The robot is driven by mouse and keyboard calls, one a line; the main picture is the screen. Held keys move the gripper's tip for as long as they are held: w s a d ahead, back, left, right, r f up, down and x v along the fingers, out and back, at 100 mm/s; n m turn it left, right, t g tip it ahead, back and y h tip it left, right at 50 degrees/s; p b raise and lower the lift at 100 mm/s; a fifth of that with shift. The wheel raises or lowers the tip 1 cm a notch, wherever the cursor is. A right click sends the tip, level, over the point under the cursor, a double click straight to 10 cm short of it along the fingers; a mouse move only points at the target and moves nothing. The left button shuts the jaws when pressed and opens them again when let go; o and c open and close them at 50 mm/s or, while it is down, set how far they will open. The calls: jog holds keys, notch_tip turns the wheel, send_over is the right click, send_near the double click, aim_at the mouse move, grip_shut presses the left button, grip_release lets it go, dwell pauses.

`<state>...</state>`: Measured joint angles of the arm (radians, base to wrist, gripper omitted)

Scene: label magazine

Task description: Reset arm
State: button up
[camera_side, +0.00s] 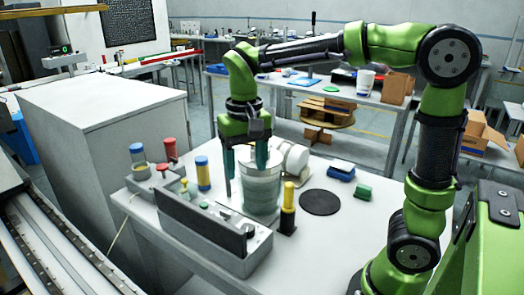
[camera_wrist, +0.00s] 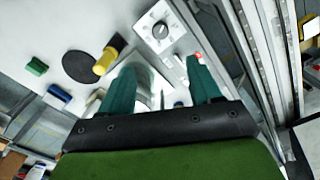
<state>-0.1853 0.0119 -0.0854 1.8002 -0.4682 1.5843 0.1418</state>
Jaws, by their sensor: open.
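My gripper (camera_side: 246,178) points down over the table, its two teal fingers apart with a gap between them. It also shows in the wrist view (camera_wrist: 160,76). A translucent ribbed cylinder (camera_side: 262,192) stands upright on the table by the fingers. One finger overlaps its upper part in the side view; I cannot tell whether they touch. In the wrist view, a grey panel with a dial (camera_wrist: 158,30) shows beyond the fingers.
A yellow-and-black post (camera_side: 288,208) stands close right of the cylinder, a white roll (camera_side: 293,159) behind it. A black disc (camera_side: 320,203), blue box (camera_side: 341,171) and green block (camera_side: 363,191) lie right. A blue-and-yellow cylinder (camera_side: 203,174) and red-topped piece (camera_side: 170,152) stand left.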

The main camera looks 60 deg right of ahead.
jog(key=s+n+t+y, duration=0.1)
jog(key=s+t+y, duration=0.1)
jog(key=s+t, duration=0.5)
jog(key=s, duration=0.3)
jog(key=shift+f+n, duration=0.2)
jog(key=shift+n, duration=0.2)
jog(key=shift+s, duration=0.1)
dwell(2.0)
grip_shut()
jog(key=shift+d, duration=0.1)
dwell(1.5)
